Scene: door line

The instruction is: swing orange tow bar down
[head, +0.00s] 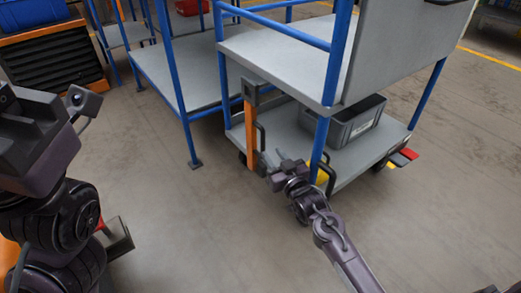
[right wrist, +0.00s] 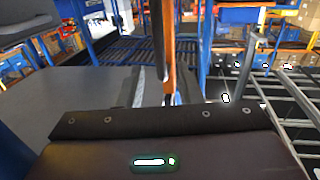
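The orange tow bar (head: 250,138) stands upright at the near left corner of the grey cart with blue posts, under a dark grey bracket (head: 257,92). In the right wrist view the bar (right wrist: 168,70) rises just beyond the dark gripper body. My right gripper (head: 271,161) is low, close to the right of the bar's lower part. Its fingers look apart, with nothing clearly between them; whether it touches the bar cannot be told. My left arm (head: 40,150) is at the left edge, away from the cart; its fingers cannot be made out.
The cart's lower deck (head: 350,165) holds a grey crate (head: 345,122). Another blue-post cart (head: 180,75) stands behind left, near a dark orange-edged cabinet (head: 50,55). The floor in front (head: 190,220) is clear.

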